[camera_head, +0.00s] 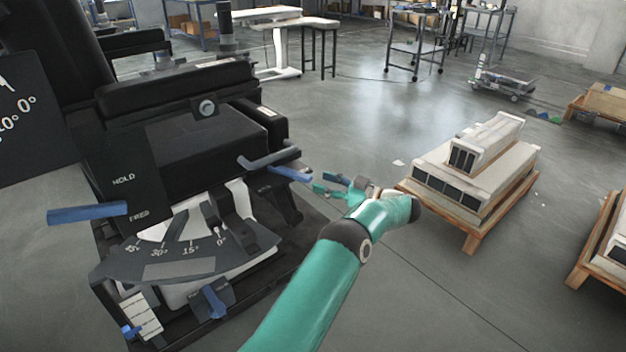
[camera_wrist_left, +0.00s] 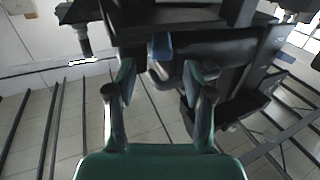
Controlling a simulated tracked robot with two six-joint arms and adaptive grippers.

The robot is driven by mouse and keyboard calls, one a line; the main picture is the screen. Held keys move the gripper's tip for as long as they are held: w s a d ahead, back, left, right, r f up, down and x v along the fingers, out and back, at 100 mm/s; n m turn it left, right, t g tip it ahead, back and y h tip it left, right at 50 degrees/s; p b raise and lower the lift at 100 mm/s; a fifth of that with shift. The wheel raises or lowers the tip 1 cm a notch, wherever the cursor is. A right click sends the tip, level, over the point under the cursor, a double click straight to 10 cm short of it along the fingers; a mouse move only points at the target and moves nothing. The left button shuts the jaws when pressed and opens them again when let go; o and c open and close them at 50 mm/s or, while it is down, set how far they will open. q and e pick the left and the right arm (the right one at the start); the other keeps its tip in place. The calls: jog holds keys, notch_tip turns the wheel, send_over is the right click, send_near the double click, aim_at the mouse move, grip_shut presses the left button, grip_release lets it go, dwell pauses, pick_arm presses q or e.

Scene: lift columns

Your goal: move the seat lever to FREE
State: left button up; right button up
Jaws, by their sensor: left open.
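A black seat-like machine stands at the left. Its side plate (camera_head: 130,190) has the words HOLD above and FREE below. A second lever (camera_head: 290,172), grey with a blue grip, sticks out on the machine's right side. My left gripper (camera_head: 338,188) is open and empty, just right of the second lever's grip. In the left wrist view a blue grip (camera_wrist_left: 161,46) shows beyond the open fingers (camera_wrist_left: 161,80), apart from them.
An angle scale (camera_head: 185,250) and a small blue knob (camera_head: 214,300) are on the machine's lower front. Wooden pallets with pale blocks (camera_head: 470,165) stand to the right. Open grey floor (camera_head: 450,290) lies between. Tables and a cart are far back.

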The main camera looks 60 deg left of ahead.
pick_arm(q)
jog(key=v, duration=0.6)
jog(key=shift+w+d, duration=0.2)
jog(key=shift+d, duration=0.1)
dwell(0.3)
